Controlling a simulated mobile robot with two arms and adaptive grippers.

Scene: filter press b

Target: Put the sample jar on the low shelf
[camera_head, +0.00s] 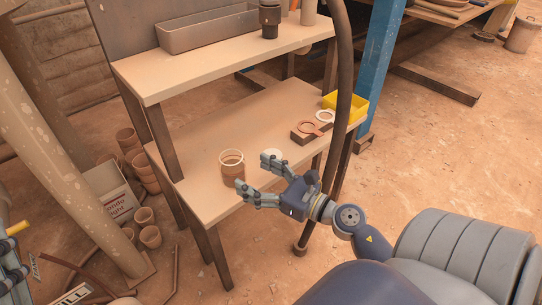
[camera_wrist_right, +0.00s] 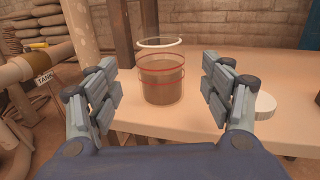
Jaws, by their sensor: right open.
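The sample jar (camera_head: 232,168) is a clear open jar with brown contents and a pale rim. It stands upright near the front edge of the lower wooden surface (camera_head: 213,121). In the right wrist view the jar (camera_wrist_right: 162,82) shows two red rings and sits centred between my fingers. My right gripper (camera_head: 254,178) is open and empty, its fingers pointing at the jar from the right, with gaps on both sides.
Above is a higher shelf (camera_head: 215,68) with a grey trough (camera_head: 205,30) and a dark cylinder. A yellow bin (camera_head: 346,107) and a block with rings (camera_head: 311,129) stand at the right end. A dark hose (camera_head: 344,90) hangs in front. Pots and a carton stand on the floor.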

